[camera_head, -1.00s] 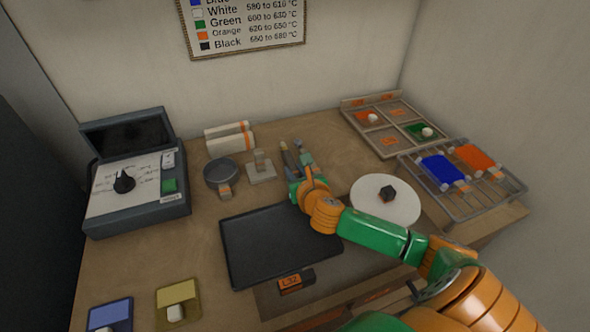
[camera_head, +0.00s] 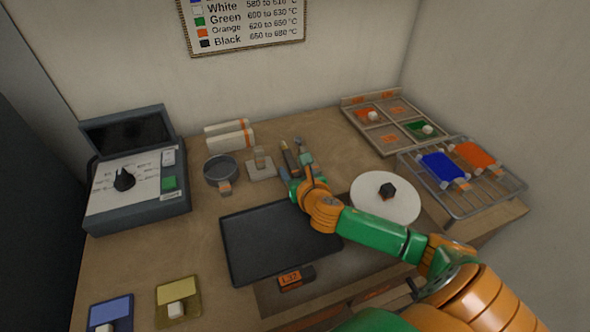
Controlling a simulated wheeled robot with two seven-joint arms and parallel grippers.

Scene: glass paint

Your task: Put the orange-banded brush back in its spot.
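Slim brush-like tools lie or stand close together at the back middle of the table, just beyond my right gripper. One has a dark handle with a tan-orange part (camera_head: 289,158); another has a grey end (camera_head: 301,149). They are too small for me to tell which is the orange-banded brush, or whether either rests in a holder. My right gripper (camera_head: 306,175) is at their near ends, above the back right edge of the black tray (camera_head: 265,246). Its fingers are partly hidden by the wrist, so I cannot tell whether it holds anything. My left gripper is out of view.
A grey round dish (camera_head: 221,171) and a small stand (camera_head: 262,168) are left of the tools. A white disc (camera_head: 402,206) with a black knob is right of my wrist. A wire rack (camera_head: 513,184) and a divided tray (camera_head: 384,149) are at the right. A control box (camera_head: 140,205) is at the left.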

